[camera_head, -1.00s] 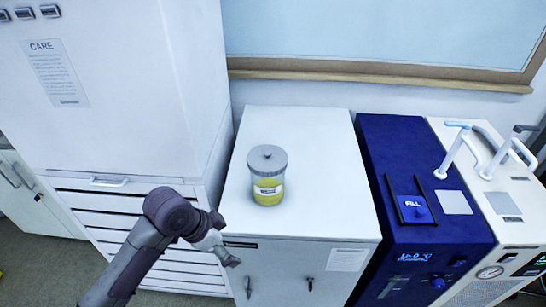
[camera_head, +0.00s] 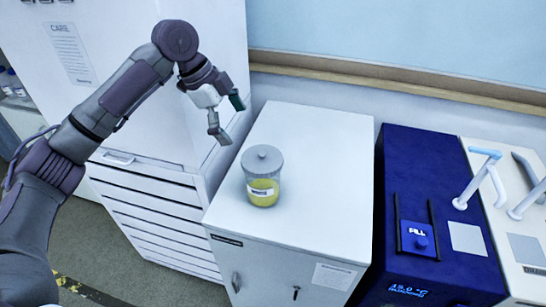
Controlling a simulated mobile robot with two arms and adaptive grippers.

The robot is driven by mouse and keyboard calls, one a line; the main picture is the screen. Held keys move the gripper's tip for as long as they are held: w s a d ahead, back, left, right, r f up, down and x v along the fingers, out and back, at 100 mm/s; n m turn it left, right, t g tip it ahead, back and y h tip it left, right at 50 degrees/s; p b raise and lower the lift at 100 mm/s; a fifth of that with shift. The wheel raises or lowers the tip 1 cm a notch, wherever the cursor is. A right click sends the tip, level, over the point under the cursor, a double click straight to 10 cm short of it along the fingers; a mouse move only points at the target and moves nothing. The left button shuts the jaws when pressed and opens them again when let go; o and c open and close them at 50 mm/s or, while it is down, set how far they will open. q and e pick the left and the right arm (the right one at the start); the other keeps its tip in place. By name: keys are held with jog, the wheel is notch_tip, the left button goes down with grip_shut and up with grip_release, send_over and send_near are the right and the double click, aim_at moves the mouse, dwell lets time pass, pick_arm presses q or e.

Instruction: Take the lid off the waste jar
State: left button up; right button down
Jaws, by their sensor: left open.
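The waste jar (camera_head: 263,190) is a clear jar with yellow contents and a white label. It stands upright on the white cabinet top (camera_head: 318,150). Its grey lid (camera_head: 262,158), with a small knob in the middle, sits on the jar. My left gripper (camera_head: 229,120) is open and empty. It is in the air above and to the left of the jar, apart from the lid, with its fingers pointing down and right. My right gripper is not in view.
A tall white cabinet with drawers (camera_head: 160,200) stands left of the jar's cabinet. A dark blue instrument (camera_head: 430,180) stands close on the right, with a white instrument (camera_head: 520,240) beyond it. The cabinet top around the jar is clear.

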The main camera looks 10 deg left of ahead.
pick_arm(q)
jog(key=p, duration=0.1)
send_over(260, 163)
jog(key=a, duration=0.3)
jog(key=f, duration=0.4)
jog(key=s+f, duration=0.1)
jog(key=f, duration=0.1)
jog(key=shift+d+f, duration=0.15)
jog(key=shift+f, duration=0.2)
jog(key=shift+w+d+f+p, duration=0.1)
jog(key=shift+d+f+p, duration=0.15)
jog(key=shift+f+p, duration=0.15)
jog(key=p+x, duration=0.1)
jog(key=x, duration=0.2)
jog(key=shift+d+f+p, duration=0.15)
jog(key=shift+f+p, duration=0.15)
jog(key=shift+w+d+f, duration=0.15)
jog(key=shift+d+f, duration=0.05)
jog(key=shift+f, duration=0.3)
jog(key=c, duration=0.8)
jog(key=shift+c, duration=0.9)
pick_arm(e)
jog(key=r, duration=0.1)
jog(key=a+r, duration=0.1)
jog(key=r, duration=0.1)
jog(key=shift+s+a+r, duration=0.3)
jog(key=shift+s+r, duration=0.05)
